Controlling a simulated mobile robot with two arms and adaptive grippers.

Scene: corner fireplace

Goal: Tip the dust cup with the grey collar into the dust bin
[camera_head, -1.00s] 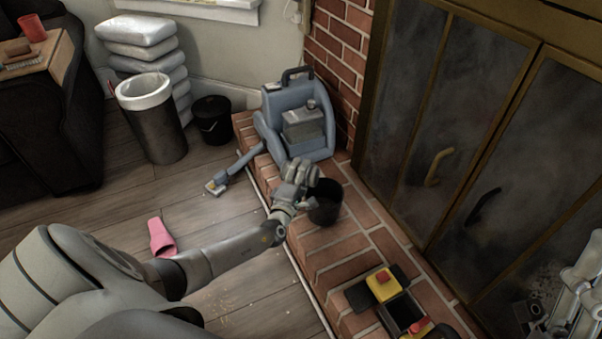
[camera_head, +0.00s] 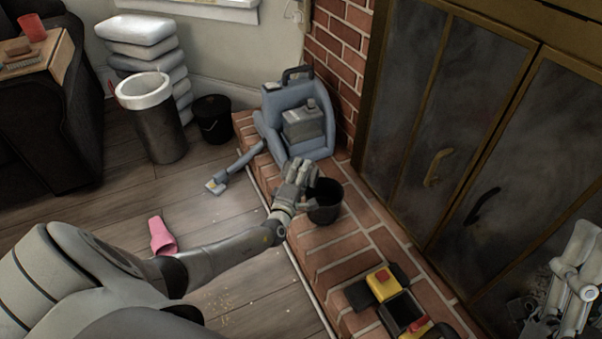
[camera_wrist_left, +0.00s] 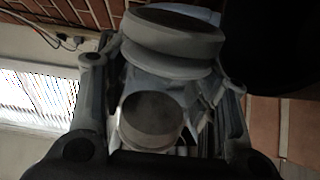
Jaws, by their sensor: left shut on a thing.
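The dust cup with the grey collar (camera_wrist_left: 172,52) is held in my left gripper (camera_head: 303,179). In the left wrist view its wide grey ring is at the top, between the fingers, and a round dusty disc sits below it. In the head view the cup is small and hard to separate from the fingers. A black bucket (camera_head: 327,208), likely the dust bin, stands on the brick hearth just right of the gripper. It shows as a dark shape at upper right in the wrist view (camera_wrist_left: 280,45). My right gripper (camera_head: 545,315) is partly visible at the lower right; its jaws are unclear.
A blue-grey vacuum (camera_head: 290,118) stands on the hearth (camera_head: 345,250) behind the gripper. A yellow and black item (camera_head: 383,283) with red parts lies in front. A pink cup (camera_head: 161,236) lies on the floor. Another black bucket (camera_head: 212,122) and a white-rimmed bin (camera_head: 158,130) stand at left.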

